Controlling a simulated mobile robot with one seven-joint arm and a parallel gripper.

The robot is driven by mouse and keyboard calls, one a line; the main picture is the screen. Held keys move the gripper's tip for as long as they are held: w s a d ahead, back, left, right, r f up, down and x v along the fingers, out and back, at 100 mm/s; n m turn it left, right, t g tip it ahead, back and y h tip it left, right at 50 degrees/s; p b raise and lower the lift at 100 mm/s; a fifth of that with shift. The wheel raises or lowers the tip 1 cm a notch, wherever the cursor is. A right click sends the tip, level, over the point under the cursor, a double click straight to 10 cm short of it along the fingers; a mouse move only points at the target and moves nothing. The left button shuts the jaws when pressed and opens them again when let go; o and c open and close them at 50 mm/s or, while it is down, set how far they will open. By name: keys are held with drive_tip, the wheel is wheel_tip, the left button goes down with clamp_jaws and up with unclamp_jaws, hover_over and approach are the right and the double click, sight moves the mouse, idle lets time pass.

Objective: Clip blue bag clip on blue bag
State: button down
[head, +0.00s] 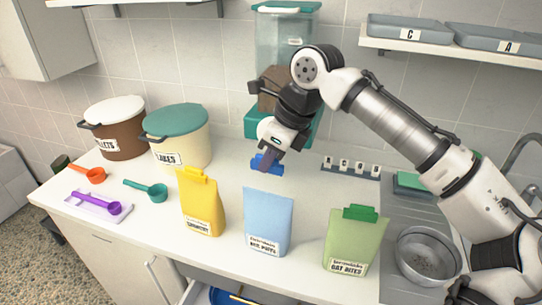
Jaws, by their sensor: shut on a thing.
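The blue bag (268,222) stands upright on the white counter near its front edge, between a yellow bag and a green bag. Its top edge carries no clip. The blue bag clip (267,165) is held by my gripper (268,160), which is shut on it. The clip is above the counter, behind and above the blue bag's top edge in the picture, and apart from it. The fingertips are small in this view and partly hidden by the clip.
The yellow bag (201,205) and green bag (354,240) wear clips of their own colour. Scoops (152,190) lie at left, before two lidded tubs (178,140). A teal dispenser (285,45) stands behind my gripper. A metal bowl (428,255) is at right.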

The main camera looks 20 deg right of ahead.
drive_tip(key=shift+f+b, duration=1.85)
drive_tip(key=shift+f, duration=1)
drive_tip(key=shift+f+p, duration=0.6)
drive_tip(key=shift+f, duration=0.45)
idle(1.4)
drive_tip(key=c, duration=1.4)
unclamp_jaws()
drive_tip(key=shift+o, duration=0.3)
drive_tip(key=o, duration=0.4)
drive_tip(key=shift+r, duration=0.1)
